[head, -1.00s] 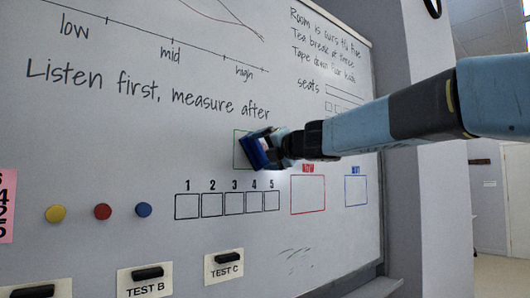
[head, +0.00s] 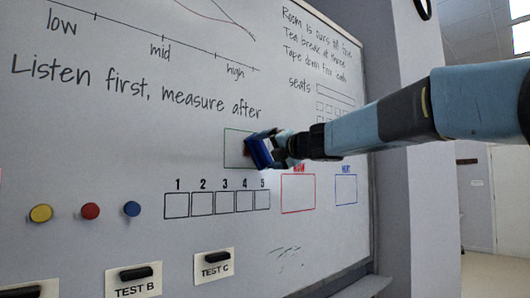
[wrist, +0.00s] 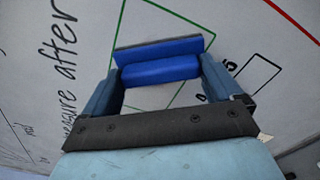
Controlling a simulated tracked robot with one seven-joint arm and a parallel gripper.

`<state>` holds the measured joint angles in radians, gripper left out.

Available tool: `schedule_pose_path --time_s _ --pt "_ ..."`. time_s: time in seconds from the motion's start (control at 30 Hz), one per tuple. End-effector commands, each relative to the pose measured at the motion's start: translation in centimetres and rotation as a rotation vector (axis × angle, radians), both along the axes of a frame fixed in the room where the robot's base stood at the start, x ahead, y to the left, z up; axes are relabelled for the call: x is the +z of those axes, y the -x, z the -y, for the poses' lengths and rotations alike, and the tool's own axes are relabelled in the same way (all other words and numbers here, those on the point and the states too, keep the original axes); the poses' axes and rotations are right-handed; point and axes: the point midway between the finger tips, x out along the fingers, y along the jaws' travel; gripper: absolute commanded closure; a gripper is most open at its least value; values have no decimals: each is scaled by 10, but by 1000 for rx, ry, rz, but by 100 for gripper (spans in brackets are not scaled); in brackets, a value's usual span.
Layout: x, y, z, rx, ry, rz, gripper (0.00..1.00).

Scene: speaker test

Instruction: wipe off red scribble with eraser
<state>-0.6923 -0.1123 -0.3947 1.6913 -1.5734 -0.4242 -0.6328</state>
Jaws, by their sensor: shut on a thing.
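The blue eraser (head: 258,152) with a dark pad is held between the two fingers of my gripper (head: 284,150). In the wrist view the eraser (wrist: 160,62) lies across the green-outlined box, with my gripper's fingers (wrist: 160,82) on either side. In the head view a small red scribble (head: 246,150) shows inside the green box (head: 225,148), just left of the eraser. The eraser hides the right part of the box and perhaps more red. In the wrist view no red scribble shows inside the box. I cannot tell whether the pad touches the board.
The whiteboard (head: 150,190) carries black writing, numbered boxes (head: 215,203), a red box (head: 298,194) and a blue box (head: 346,190). Round magnets (head: 90,211) and labelled cards (head: 133,280) with black pieces sit lower left. A grey wall edge (head: 405,190) is at right.

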Motion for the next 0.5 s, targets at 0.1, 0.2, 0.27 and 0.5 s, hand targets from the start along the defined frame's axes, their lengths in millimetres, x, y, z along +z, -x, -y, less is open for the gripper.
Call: schedule_pose_path --time_s 0.1,0.2,0.27,0.5 --pt "0 -7 7 -2 1 -1 36" --pt "0 -13 12 -3 0 0 36" --pt "0 -15 15 -2 0 0 36" --pt "0 -18 20 -2 0 0 36"
